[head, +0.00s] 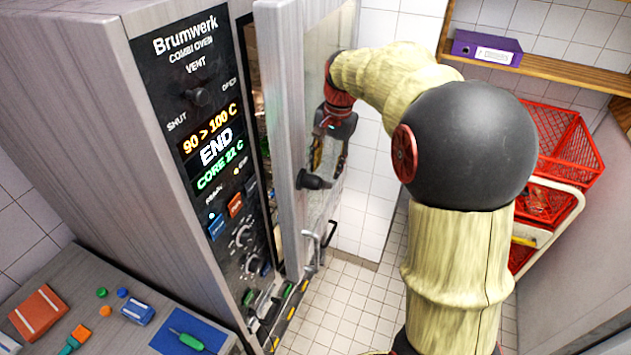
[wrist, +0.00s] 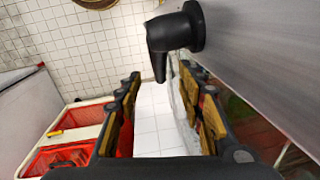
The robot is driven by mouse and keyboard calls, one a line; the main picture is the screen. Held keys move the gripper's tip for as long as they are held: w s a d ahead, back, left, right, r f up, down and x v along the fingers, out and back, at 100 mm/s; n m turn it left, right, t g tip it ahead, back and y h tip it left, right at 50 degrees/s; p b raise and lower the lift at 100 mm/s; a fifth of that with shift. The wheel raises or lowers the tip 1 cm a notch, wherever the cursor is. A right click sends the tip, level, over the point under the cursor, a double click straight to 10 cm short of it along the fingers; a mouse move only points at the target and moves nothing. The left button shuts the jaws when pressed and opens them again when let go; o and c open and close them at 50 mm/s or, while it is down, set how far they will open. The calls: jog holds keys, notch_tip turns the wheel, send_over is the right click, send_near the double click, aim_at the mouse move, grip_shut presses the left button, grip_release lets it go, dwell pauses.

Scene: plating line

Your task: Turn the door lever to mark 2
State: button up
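The combi oven (head: 75,85) stands at the left with its door (head: 292,110) swung open. A black door lever (head: 314,181) sits on the door face; in the wrist view the lever (wrist: 174,40) shows its round base and an arm pointing down. My gripper (head: 330,155) is beside the door, just above the lever in the head view. In the wrist view my gripper (wrist: 160,80) has its fingers spread with nothing between them. The lever's tip is near the gap, beyond the fingertips. No numbered marks around the lever can be read.
The oven panel (head: 200,140) reads "END" and has a vent knob (head: 195,97). Tools and blocks lie on the grey counter (head: 40,285). Red baskets (head: 560,140) stand at the right, below a shelf with a purple binder (head: 487,48). Tiled floor (head: 340,300) is open below.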

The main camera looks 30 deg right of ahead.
jog(key=shift+w+a+f, duration=0.1)
jog(key=shift+w+f, duration=0.05)
jog(key=shift+f, duration=1.1)
jog(key=shift+w+a+f, duration=0.1)
jog(key=shift+a+f, duration=0.05)
jog(key=shift+f, duration=1.15)
jog(key=shift+w+a+f, duration=0.1)
jog(key=shift+w+f, duration=0.05)
jog(key=shift+f, duration=1.1)
jog(key=c, duration=0.3)
grip_shut()
